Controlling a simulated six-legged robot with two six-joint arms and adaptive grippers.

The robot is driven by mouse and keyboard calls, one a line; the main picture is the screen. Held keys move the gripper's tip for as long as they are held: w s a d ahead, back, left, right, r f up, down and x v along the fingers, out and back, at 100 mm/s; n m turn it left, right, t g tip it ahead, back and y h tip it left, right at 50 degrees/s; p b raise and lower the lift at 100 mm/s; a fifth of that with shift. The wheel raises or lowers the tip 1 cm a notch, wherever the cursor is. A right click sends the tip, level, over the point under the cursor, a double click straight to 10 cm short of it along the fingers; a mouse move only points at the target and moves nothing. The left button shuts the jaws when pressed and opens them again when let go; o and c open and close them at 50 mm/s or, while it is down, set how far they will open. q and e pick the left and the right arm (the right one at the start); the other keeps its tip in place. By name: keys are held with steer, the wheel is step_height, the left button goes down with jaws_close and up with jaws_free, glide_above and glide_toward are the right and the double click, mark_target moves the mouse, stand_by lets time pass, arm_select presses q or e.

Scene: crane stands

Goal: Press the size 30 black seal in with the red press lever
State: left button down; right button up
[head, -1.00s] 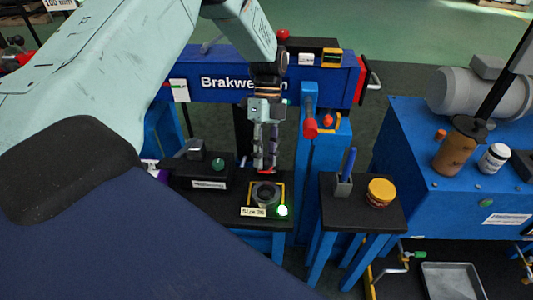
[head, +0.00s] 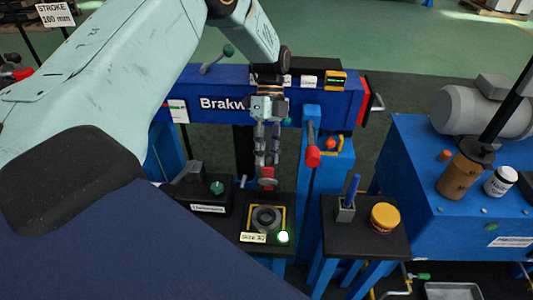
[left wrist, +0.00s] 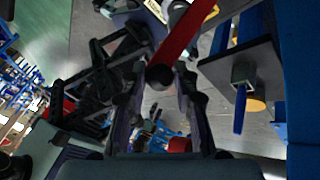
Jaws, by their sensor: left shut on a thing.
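My left gripper (head: 267,158) hangs over the station with a grey ring seat (head: 266,217) and is shut on a red piece (head: 267,172) with a grey round end, above the seat. In the left wrist view a red bar (left wrist: 180,33) with a dark round end (left wrist: 160,77) lies between the fingers; it looks like the red press lever, but I cannot be sure. A separate seal cannot be told apart inside the seat. My right gripper is out of view.
A red-ended handle (head: 313,157) stands right of my gripper on the blue frame. A black side stand (head: 355,232) holds a blue pen holder and a yellow-lidded jar (head: 384,218). A green-knobbed box (head: 208,205) is on the left. A blue machine (head: 440,190) stands right.

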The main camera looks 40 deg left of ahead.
arm_select(q)
steer(key=shift+w+f, duration=0.25)
steer(key=shift+w, duration=0.05)
steer(key=c, duration=1.4)
jaws_free()
steer(key=o, duration=0.4)
steer(key=shift+w+a+f, duration=0.1)
steer(key=shift+w+f, duration=0.15)
steer(key=shift+w, duration=0.1)
steer(key=r, duration=1)
steer(key=shift+s+a+r, duration=0.1)
steer(key=shift+s+r, duration=0.05)
steer(key=shift+s, duration=0.05)
steer(key=shift+c, duration=0.3)
